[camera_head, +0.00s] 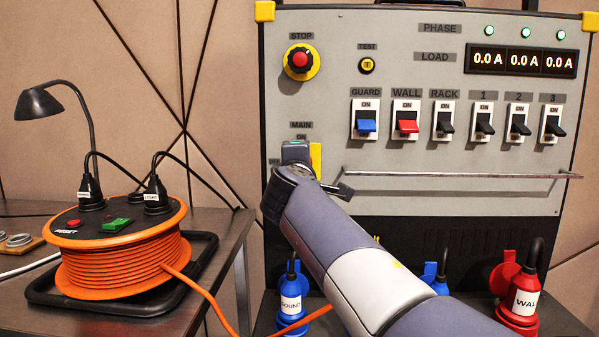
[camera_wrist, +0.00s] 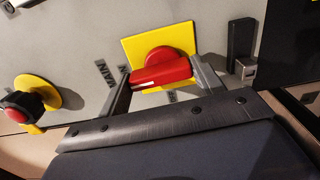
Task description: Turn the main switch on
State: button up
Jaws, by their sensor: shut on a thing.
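The main switch (camera_wrist: 163,72) is a red rotary handle on a yellow plate (camera_wrist: 133,47), seen in the wrist view. My gripper (camera_wrist: 160,84) has one finger on the left of the red handle and one on the right, shut on it. In the head view my gripper (camera_head: 297,152) is at the panel below the MAIN label (camera_head: 301,125) and hides the red handle. Only a strip of the yellow plate (camera_head: 316,158) shows there, right of my gripper. I cannot tell for sure which mark the handle points to.
The red stop button (camera_head: 300,60) sits above the switch. A metal rail (camera_head: 450,175) crosses the panel to the right, under several rocker switches (camera_head: 408,122). The load display (camera_head: 522,60) reads 0.0 A. An orange cable reel (camera_head: 122,255) stands on the left table.

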jog(key=shift+m, duration=0.4)
jog(key=o, duration=1)
jog(key=s, duration=1)
jog(key=shift+s+a, duration=0.2)
jog(key=shift+s, duration=0.2)
jog(key=w, duration=1)
jog(key=shift+w+d, duration=0.2)
jog(key=shift+w, duration=0.2)
